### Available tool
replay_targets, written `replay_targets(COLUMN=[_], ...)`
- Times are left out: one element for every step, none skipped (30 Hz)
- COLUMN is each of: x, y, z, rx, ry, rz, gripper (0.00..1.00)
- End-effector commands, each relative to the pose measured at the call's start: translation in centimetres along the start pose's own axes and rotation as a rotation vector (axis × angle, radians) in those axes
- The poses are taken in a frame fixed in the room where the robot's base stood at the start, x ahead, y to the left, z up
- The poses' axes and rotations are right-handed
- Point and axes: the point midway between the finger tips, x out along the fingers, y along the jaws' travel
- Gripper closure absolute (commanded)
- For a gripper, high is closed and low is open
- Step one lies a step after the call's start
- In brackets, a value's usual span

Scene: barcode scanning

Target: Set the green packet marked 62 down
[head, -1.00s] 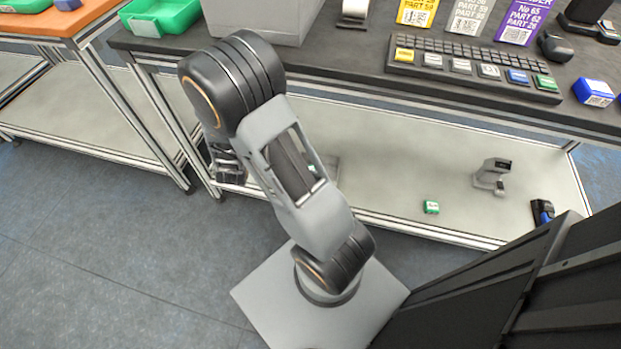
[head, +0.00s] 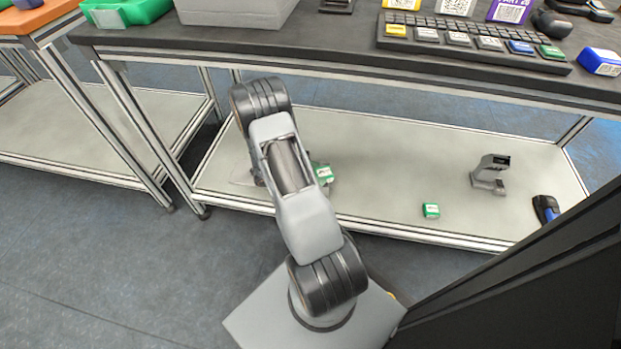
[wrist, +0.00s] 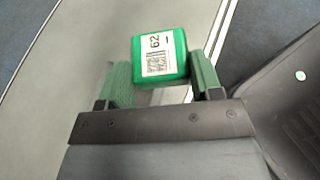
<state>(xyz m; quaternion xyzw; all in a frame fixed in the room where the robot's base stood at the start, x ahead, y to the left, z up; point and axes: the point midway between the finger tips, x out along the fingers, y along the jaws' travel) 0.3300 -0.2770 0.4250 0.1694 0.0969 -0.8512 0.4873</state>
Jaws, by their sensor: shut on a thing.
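The green packet marked 62 (wrist: 160,56) is between the fingertips of my gripper (wrist: 160,80) in the wrist view. Its white label with a barcode and the number 62 faces the camera. My gripper is shut on it. In the head view the green packet (head: 324,172) shows just right of my arm, over the lower shelf (head: 385,160). My arm hides most of my gripper there. I cannot tell whether the packet touches the shelf.
Another small green packet (head: 431,210) lies on the lower shelf near its front edge. A grey scanner-like device (head: 490,172) and a black and blue tool (head: 545,208) stand farther right. The black tabletop (head: 330,38) overhangs the shelf. Shelf space between the two green packets looks clear.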

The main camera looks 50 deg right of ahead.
Motion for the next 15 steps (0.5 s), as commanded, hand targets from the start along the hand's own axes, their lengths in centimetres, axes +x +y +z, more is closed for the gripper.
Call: replay_targets(x=[0.7, 1.0, 1.2, 1.4, 1.6, 2.0, 2.3, 2.5, 2.8, 3.0, 3.2, 3.4, 3.5, 3.6, 3.7], y=[1.4, 2.2, 3.2, 4.0, 4.7, 5.2, 5.7, 6.1, 6.6, 7.0, 7.3, 7.7, 7.9, 8.1, 8.4], z=[-1.1, -1.4, -1.8, -2.1, -2.3, -3.1, -3.6, -4.0, -4.5, -4.9, -5.2, -5.5, -5.7, -5.9, -6.1], rx=[0.005, 0.005, 0.005, 0.005, 0.004, 0.001, 0.000, -0.001, 0.001, 0.000, 0.000, 0.000, 0.000, 0.000, -0.001], ry=[-0.001, -0.001, -0.001, -0.001, 0.000, 0.000, 0.000, 0.000, 0.000, 0.000, 0.000, -0.001, -0.001, -0.001, -0.001], rz=[0.000, 0.000, 0.000, 0.001, 0.001, 0.000, 0.000, 0.000, 0.001, 0.001, 0.001, 0.001, 0.002, 0.002, 0.002], gripper=[0.69, 0.69, 0.69, 0.69, 0.69, 0.69, 0.69, 0.69, 0.69, 0.69, 0.69, 0.69, 0.69, 0.69, 0.69])
